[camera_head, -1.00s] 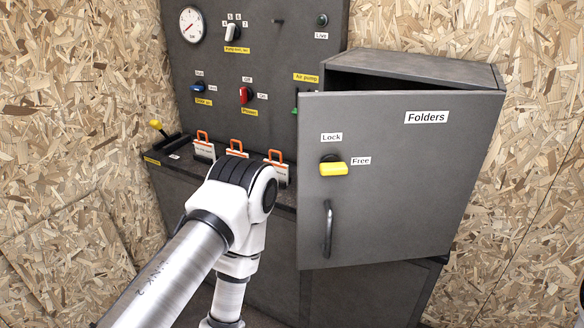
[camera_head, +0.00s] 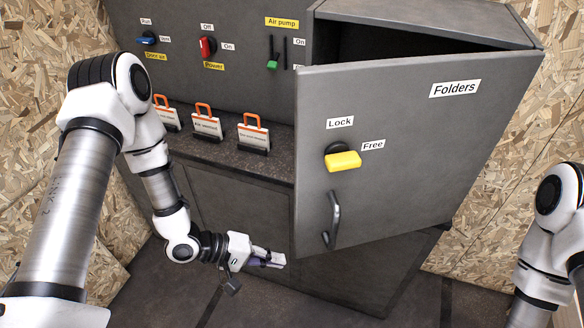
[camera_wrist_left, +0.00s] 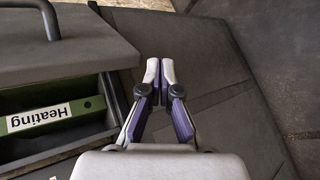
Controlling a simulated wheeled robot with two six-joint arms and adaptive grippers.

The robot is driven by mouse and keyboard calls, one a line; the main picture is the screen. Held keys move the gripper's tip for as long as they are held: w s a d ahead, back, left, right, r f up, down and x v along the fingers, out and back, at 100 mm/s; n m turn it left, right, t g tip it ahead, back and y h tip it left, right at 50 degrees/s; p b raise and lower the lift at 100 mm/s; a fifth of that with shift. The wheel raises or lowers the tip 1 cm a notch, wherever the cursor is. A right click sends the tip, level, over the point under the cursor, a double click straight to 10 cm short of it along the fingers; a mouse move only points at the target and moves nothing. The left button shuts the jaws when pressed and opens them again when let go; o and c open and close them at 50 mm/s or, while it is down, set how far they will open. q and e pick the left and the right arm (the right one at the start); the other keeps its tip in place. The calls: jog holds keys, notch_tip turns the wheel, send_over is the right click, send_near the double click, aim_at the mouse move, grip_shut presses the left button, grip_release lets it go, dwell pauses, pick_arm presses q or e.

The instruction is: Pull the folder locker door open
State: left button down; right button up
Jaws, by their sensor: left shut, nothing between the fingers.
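The grey locker door (camera_head: 400,150), labelled "Folders", stands ajar in the head view, its left edge swung out from the locker body. Its curved handle (camera_head: 332,220) is at the lower left, below the yellow knob (camera_head: 343,161), which points towards "Free". My left gripper (camera_head: 279,260) is shut and empty, low and left of the handle, apart from it. In the left wrist view, my shut fingertips (camera_wrist_left: 160,72) are right of the door's free edge. The handle (camera_wrist_left: 48,22) and a green "Heating" folder (camera_wrist_left: 50,112) inside also show there. My right gripper is out of view.
A control panel (camera_head: 230,25) with switches stands left of the locker. Several orange-handled tags (camera_head: 207,124) stand on the ledge (camera_head: 225,152) below it. Wood-chip walls (camera_head: 500,190) flank the cabinet. Floor shows in front of it.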

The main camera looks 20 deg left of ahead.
pick_arm(q)
jog(key=w+a+r+m+h+p, duration=0.1)
jog(key=a+r+h+p, duration=0.15)
jog(key=r, duration=0.55)
jog(key=w+a+r+m+t+h+p, duration=0.1)
jog(key=a+r+h, duration=0.15)
jog(key=r, duration=0.55)
jog(key=w+a+r+m+h+p, duration=0.15)
jog(key=a+r, duration=0.25)
jog(key=r, duration=0.4)
jog(key=d+b, duration=0.1)
jog(key=d, duration=1.1)
jog(key=shift+w+f, duration=0.25)
jog(key=shift+d, duration=0.15)
